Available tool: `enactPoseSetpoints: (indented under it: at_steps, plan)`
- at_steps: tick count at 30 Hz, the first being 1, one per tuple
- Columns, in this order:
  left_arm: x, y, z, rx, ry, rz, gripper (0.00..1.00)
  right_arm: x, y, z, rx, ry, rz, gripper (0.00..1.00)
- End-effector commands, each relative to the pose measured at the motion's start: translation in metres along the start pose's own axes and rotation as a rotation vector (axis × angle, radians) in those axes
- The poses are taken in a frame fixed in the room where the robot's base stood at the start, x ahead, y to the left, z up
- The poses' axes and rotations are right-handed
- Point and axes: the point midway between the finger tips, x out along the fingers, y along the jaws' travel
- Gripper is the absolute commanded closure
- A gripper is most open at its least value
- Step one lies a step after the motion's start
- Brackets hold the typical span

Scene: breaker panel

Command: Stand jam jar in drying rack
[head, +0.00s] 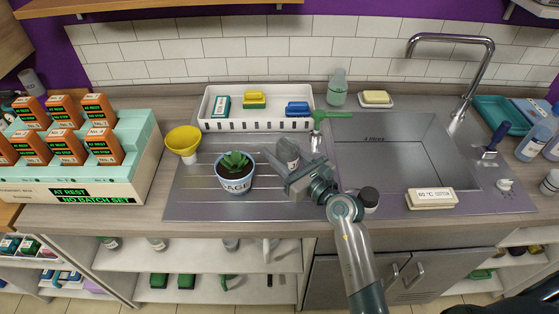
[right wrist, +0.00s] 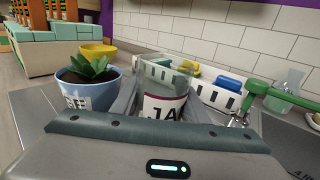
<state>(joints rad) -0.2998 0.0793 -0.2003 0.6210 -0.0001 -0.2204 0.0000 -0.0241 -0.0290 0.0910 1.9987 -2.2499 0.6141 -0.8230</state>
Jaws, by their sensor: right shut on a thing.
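The jam jar (head: 287,153) is a small clear-grey jar; in the right wrist view it (right wrist: 163,107) shows a white label with a dark red band and the letters "JA". My right gripper (head: 293,170) is shut on it, one finger on each side, above the right part of the steel drainboard. The jar looks roughly upright; its base is hidden. My left gripper is not in view.
A potted plant (head: 235,181) stands on the drainboard left of the jar, with a yellow funnel-like cup (head: 183,142) behind it. A green-handled tool (head: 325,117) stands right of the rack. The sink (head: 390,150) is right. A dark-lidded jar (head: 368,197) stands near my right arm.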

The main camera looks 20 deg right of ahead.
Motion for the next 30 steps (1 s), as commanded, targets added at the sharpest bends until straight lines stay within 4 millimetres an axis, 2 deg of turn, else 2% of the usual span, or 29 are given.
enactPoseSetpoints:
  at_steps: [4,13,27,28,30]
  plan:
    - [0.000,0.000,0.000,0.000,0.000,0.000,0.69,0.000,0.000,-0.004,0.000,0.001,0.001,0.92]
    - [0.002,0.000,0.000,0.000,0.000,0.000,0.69,0.000,0.000,-0.038,0.000,0.002,0.001,0.92]
    - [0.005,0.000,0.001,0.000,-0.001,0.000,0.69,0.000,0.000,-0.043,0.001,-0.001,0.000,0.92]
    - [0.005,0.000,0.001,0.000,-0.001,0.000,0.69,0.000,0.000,-0.044,0.001,0.000,0.000,0.57]
    - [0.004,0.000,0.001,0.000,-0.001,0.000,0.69,0.000,0.000,-0.043,0.001,0.000,0.000,0.41]
